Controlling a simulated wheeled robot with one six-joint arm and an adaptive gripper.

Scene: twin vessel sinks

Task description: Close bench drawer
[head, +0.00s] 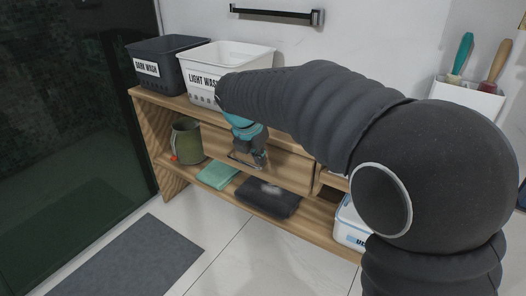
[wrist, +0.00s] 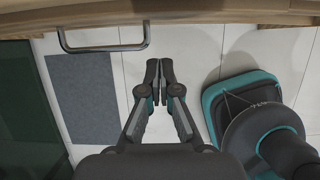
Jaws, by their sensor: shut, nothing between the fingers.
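The wooden bench (head: 145,110) stands against the wall, with a drawer under its top. The drawer front (head: 290,172) faces the room, partly hidden by my arm; how far it stands out cannot be told. Its metal bar handle (head: 240,161) also shows at the upper left of the wrist view (wrist: 105,49). My gripper (head: 260,163) is just in front of the drawer, right of the handle. In the wrist view my gripper (wrist: 159,66) is shut and empty, its tips just short of the wooden front edge (wrist: 200,17). Contact cannot be seen.
A dark basket (head: 160,68) and a white basket (head: 200,92) sit on the bench. The lower shelf holds a green pitcher (head: 186,142), a folded green cloth (head: 217,175) and a dark folded item (head: 268,198). A grey mat (head: 130,258) lies on the floor.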

